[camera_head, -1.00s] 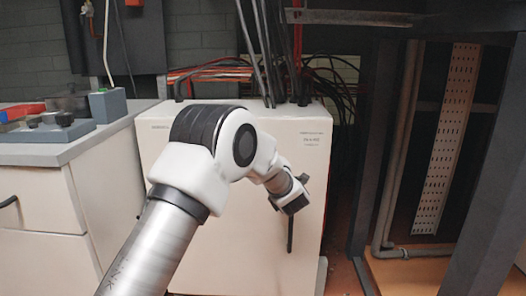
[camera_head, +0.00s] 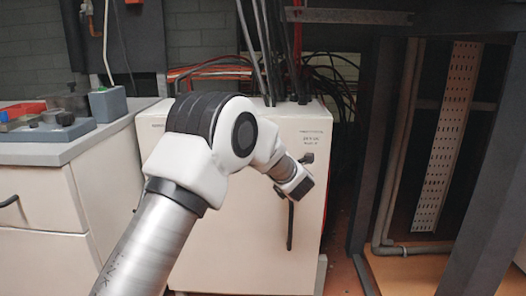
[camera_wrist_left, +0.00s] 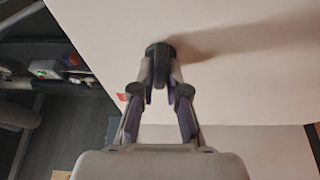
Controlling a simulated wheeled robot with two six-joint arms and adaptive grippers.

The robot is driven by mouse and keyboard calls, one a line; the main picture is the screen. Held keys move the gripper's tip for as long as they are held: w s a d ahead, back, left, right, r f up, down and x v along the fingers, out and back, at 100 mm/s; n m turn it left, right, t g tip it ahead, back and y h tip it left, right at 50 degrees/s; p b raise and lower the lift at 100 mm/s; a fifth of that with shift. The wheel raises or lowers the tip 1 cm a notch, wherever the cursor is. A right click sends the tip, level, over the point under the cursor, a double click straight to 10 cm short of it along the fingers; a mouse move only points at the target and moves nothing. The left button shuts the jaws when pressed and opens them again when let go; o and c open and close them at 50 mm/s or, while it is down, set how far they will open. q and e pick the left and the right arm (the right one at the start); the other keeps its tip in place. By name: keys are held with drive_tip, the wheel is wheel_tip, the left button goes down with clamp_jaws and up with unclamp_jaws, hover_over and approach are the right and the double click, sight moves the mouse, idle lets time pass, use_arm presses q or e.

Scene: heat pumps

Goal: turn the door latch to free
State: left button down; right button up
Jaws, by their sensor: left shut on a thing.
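The white cabinet door (camera_head: 240,225) fills the middle of the head view. It has a long black vertical handle (camera_head: 290,230), partly below my left wrist. In the left wrist view, a small dark latch knob (camera_wrist_left: 159,49) stands out from the white door surface. My left gripper (camera_wrist_left: 160,80) has its fingertips brought together on this knob, and they hide part of it. In the head view, my left gripper (camera_head: 297,184) is at the upper right of the door; its fingers and the latch cannot be made out there. My right gripper is not in view.
A grey-topped counter (camera_head: 85,150) with small devices stands at the left. Cables (camera_head: 270,60) run down behind the cabinet top. A dark metal frame (camera_head: 372,150) with pipes and a perforated strip (camera_head: 447,135) stands at the right. The floor in front is partly hidden.

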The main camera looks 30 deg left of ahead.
use_arm(q)
drive_tip(key=c, duration=1.2)
unclamp_jaws()
drive_tip(key=v, duration=1.2)
